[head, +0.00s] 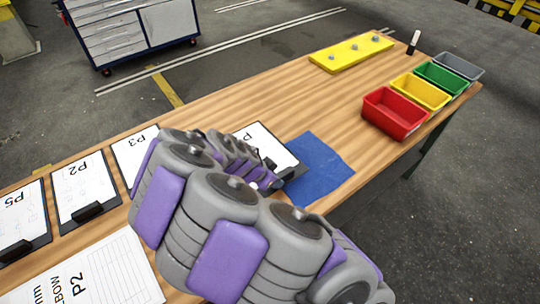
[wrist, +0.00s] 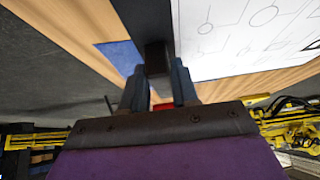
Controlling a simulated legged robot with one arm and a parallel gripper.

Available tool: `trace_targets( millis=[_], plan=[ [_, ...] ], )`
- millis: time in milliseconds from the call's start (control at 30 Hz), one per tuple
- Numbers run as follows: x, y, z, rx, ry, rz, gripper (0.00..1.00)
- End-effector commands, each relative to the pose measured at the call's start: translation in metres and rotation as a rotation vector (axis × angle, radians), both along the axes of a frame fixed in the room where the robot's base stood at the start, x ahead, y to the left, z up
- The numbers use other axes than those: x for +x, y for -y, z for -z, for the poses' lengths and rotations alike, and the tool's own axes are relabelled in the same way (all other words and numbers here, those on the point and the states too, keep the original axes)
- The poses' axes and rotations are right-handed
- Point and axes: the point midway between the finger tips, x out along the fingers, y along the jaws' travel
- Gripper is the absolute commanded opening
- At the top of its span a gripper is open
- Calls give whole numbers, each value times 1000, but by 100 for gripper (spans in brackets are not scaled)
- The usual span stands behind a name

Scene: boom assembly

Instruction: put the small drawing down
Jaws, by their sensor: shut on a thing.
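The small drawing is a white sheet on a dark clipboard (head: 262,142), with a "P" partly showing at its top. It is beyond my arm, at the left edge of a blue mat (head: 318,168). My gripper (head: 272,180) is at its near side, partly hidden by my arm. In the wrist view my gripper's fingers (wrist: 158,88) are shut on the clipboard's dark clip (wrist: 155,58), and the drawing's sheet (wrist: 240,38) fills the upper right. I cannot tell whether the clipboard touches the table.
Clipboards marked P3 (head: 133,152), P2 (head: 82,185) and P5 (head: 18,222) lie left on the wooden table (head: 262,100), with a large sheet (head: 95,275) in front. Red (head: 393,113), yellow (head: 420,92), green and grey bins stand right. A yellow board (head: 350,54) lies at the back.

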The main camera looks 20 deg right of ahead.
Motion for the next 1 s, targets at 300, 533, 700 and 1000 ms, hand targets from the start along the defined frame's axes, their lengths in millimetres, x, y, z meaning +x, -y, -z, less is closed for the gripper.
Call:
trace_targets(
  millis=[300,533,700,1000],
  plan=[
    [58,7,6,0,4,-3,0],
    [91,14,11,0,1,-2,0],
    [106,17,11,1,3,-3,0],
    [108,16,30,-3,1,-4,0]
  ],
)
